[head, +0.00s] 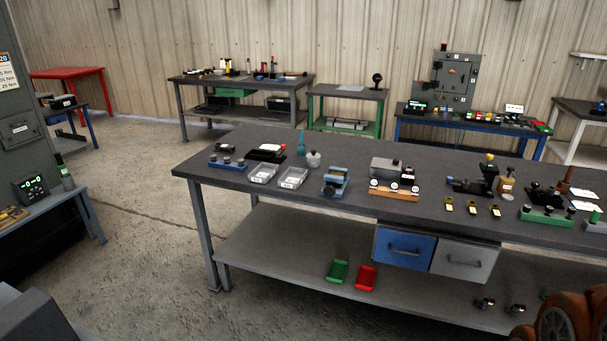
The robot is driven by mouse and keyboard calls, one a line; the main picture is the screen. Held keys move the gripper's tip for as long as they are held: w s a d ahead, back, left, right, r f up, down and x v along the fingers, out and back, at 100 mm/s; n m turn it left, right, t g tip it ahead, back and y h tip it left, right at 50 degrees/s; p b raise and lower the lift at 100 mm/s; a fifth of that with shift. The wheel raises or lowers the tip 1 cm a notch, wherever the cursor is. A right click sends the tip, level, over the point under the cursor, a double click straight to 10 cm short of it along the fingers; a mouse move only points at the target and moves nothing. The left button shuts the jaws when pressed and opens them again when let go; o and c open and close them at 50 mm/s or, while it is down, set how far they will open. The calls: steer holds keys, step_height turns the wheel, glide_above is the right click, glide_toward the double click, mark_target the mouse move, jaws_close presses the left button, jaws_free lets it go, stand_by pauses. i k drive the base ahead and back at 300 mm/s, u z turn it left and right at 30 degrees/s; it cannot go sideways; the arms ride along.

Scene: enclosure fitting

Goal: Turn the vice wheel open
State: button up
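A small blue vice (336,181) stands on the near workbench, left of the bench's middle and close to its front edge. A dark round part on its front, facing me, looks like the vice wheel (329,190). It is too small here to tell how far apart the jaws are or whether anything sits between them. My gripper is not in view.
The near workbench (240,146) has a lower shelf with a green tray (338,272) and a red tray (366,278). Open floor (150,250) lies left of the bench.

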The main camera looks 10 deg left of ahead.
mark_target(329, 192)
steer(key=u, duration=0.85)
steer(key=i, duration=1.8)
steer(key=u, duration=0.8)
